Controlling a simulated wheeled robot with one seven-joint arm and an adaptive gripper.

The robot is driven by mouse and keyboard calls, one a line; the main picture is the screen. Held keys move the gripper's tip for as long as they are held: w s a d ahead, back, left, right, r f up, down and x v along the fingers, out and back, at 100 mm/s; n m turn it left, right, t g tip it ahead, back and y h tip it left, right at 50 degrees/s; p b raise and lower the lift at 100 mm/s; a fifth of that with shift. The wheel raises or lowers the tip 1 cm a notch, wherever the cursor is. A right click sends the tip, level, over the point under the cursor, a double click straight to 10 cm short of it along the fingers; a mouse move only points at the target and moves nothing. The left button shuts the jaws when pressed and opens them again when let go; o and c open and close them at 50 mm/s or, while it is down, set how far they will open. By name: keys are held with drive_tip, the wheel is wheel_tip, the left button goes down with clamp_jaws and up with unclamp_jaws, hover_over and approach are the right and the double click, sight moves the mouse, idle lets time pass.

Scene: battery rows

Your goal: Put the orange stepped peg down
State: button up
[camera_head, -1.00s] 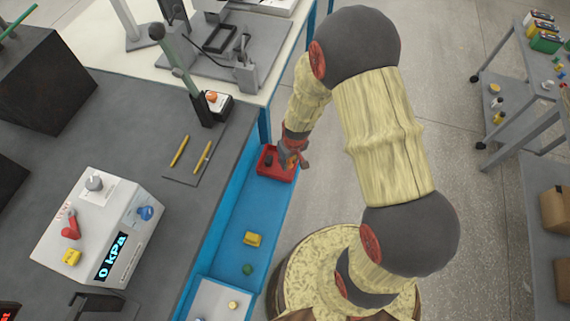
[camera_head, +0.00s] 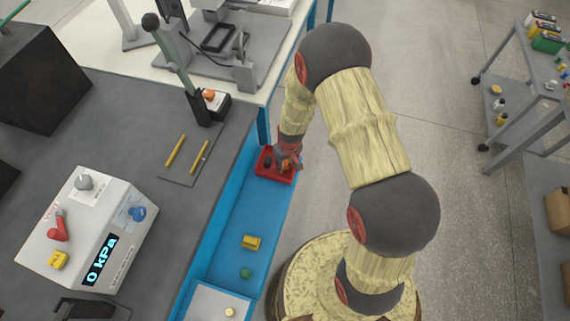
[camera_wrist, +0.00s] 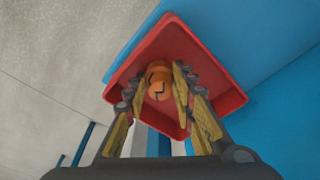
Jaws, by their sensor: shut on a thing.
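My gripper (camera_head: 289,160) is at the red tray (camera_head: 272,176), with its fingers over the tray's right part. In the wrist view my gripper (camera_wrist: 163,88) is shut on the orange stepped peg (camera_wrist: 158,75). The peg shows as a rounded orange end with dark marks between the finger pads, framed by the red tray (camera_wrist: 229,101). In the head view the peg (camera_head: 287,165) is a small orange patch, mostly covered by my fingers. I cannot tell whether the peg touches the tray floor.
The tray stands on a blue shelf (camera_head: 237,213) beside the grey bench (camera_head: 135,110). A dark item (camera_head: 267,162) is in the tray's left part. A yellow block (camera_head: 251,242) and a green piece (camera_head: 246,273) lie farther along the shelf. A lever stand (camera_head: 180,70) rises nearby.

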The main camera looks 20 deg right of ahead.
drive_tip(key=shift+f, duration=0.15)
drive_tip(key=o, duration=1)
drive_tip(key=shift+o, duration=0.4)
wheel_tip(320, 180, up, 12)
drive_tip(key=s+p, duration=0.2)
drive_tip(key=p, duration=0.3)
wheel_tip(320, 180, up, 14)
drive_tip(key=t, duration=0.1)
hover_over(287, 169)
drive_tip(key=s+r+m+t, duration=0.1)
drive_tip(key=s+r, duration=0.4)
drive_tip(key=r, duration=0.4)
drive_tip(key=s+r+t, duration=0.1)
drive_tip(key=s+r, duration=0.4)
drive_tip(key=r, duration=0.4)
drive_tip(key=s+r, duration=0.6)
drive_tip(key=s, duration=0.4)
drive_tip(key=shift+s+r+m+t, duration=0.15)
drive_tip(key=shift+s+m+t, duration=0.05)
drive_tip(key=shift+m+t, duration=0.2)
drive_tip(key=shift+a, duration=0.1)
